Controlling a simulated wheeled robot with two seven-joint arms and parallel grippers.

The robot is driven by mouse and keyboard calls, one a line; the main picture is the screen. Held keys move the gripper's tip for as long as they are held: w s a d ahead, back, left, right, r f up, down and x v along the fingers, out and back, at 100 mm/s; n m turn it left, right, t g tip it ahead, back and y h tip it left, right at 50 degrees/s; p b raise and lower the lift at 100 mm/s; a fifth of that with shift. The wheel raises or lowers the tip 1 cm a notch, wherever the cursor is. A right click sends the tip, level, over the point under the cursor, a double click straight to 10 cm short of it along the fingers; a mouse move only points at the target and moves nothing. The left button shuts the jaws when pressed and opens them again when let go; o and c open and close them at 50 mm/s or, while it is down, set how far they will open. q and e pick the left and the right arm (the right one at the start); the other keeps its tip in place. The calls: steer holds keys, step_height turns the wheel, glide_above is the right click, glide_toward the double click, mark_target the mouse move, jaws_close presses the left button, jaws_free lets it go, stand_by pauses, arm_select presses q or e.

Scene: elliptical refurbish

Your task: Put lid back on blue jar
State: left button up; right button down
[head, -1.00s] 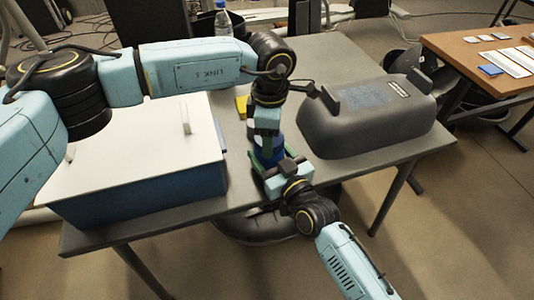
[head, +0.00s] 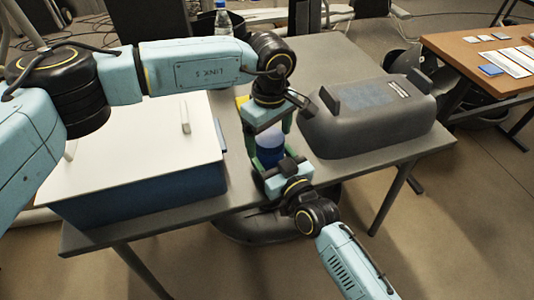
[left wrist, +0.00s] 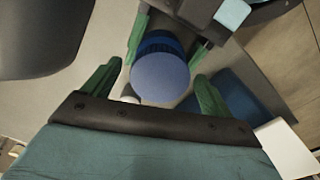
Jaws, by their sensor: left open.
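The blue jar (head: 269,157) stands upright at the table's front edge, partly hidden by my grippers. Its pale round lid (head: 270,139) is on top of it; in the left wrist view the lid (left wrist: 160,79) is a flat light-blue disc over a dark-blue ribbed band. I cannot tell whether it is fully seated. My left gripper (head: 268,140) is open above the jar, its green fingers either side of the lid and apart from it in the left wrist view. My right gripper (head: 272,165) comes from the front and is shut on the jar's sides, below the lid.
A large blue box with a white top (head: 140,150) stands on the grey table (head: 310,57) left of the jar. A dark grey case (head: 367,115) stands to the right. A small yellow item (head: 242,100) lies behind the gripper. The table's back middle is clear.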

arm_select(q)
step_height(320, 180, up, 12)
stand_by(0.5)
arm_select(e)
steer(key=shift+c, duration=1.2)
jaws_free()
arm_select(q)
step_height(320, 180, up, 3)
steer(key=p, duration=0.3)
arm_select(e)
steer(key=v, duration=1.3)
steer(key=shift+s, duration=0.15)
steer(key=shift+d, duration=0.15)
